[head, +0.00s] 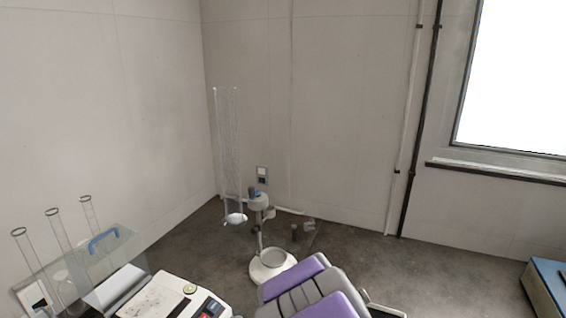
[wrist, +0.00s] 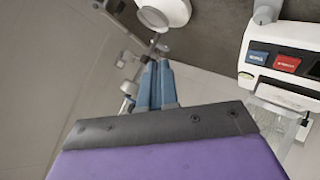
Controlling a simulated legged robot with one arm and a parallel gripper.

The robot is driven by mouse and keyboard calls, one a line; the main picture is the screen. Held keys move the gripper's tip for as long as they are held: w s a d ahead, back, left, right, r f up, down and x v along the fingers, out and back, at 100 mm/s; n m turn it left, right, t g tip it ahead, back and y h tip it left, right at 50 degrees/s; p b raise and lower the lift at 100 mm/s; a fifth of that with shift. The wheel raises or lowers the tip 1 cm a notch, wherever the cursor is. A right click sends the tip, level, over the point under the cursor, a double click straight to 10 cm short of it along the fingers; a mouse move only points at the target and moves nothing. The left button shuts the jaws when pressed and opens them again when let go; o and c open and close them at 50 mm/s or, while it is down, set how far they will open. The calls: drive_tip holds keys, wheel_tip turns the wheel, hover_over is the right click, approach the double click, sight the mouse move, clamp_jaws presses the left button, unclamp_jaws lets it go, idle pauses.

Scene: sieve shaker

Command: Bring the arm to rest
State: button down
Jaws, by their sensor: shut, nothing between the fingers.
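My gripper (wrist: 157,64) shows in the wrist view, its two blue fingers pressed together with nothing between them. It is in the air, apart from the things around it, and points toward a stand seen beyond the fingertips. In the head view, my purple and grey arm (head: 311,287) fills the bottom middle, low and close to my body. The gripper's fingers cannot be made out there.
A white machine (head: 163,297) with a red and a blue button stands at lower left; it shows at right in the wrist view (wrist: 262,60). Glass cylinders (head: 57,228) stand left. A white round-based stand (head: 272,264) is beyond my arm. A blue-topped box (head: 550,285) is right.

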drive_tip(key=s+d+r+m+g+h, duration=0.2)
drive_tip(key=s+d+m+h, duration=0.15)
drive_tip(key=s+d, duration=0.45)
drive_tip(key=s+d+r+m+g+h, duration=0.2)
drive_tip(key=s+d+r+m+g, duration=0.15)
drive_tip(key=s+d, duration=0.35)
drive_tip(key=s+a+r+m+g+y, duration=0.1)
drive_tip(key=s+m+g, duration=0.1)
drive_tip(key=s, duration=1.3)
drive_tip(key=s+a+m+g+y, duration=0.1)
drive_tip(key=s+g, duration=0.4)
drive_tip(key=s, duration=0.9)
drive_tip(key=shift+s+r+m+y, duration=0.35)
drive_tip(key=shift+r+m+y, duration=0.05)
drive_tip(key=shift+m+y, duration=0.2)
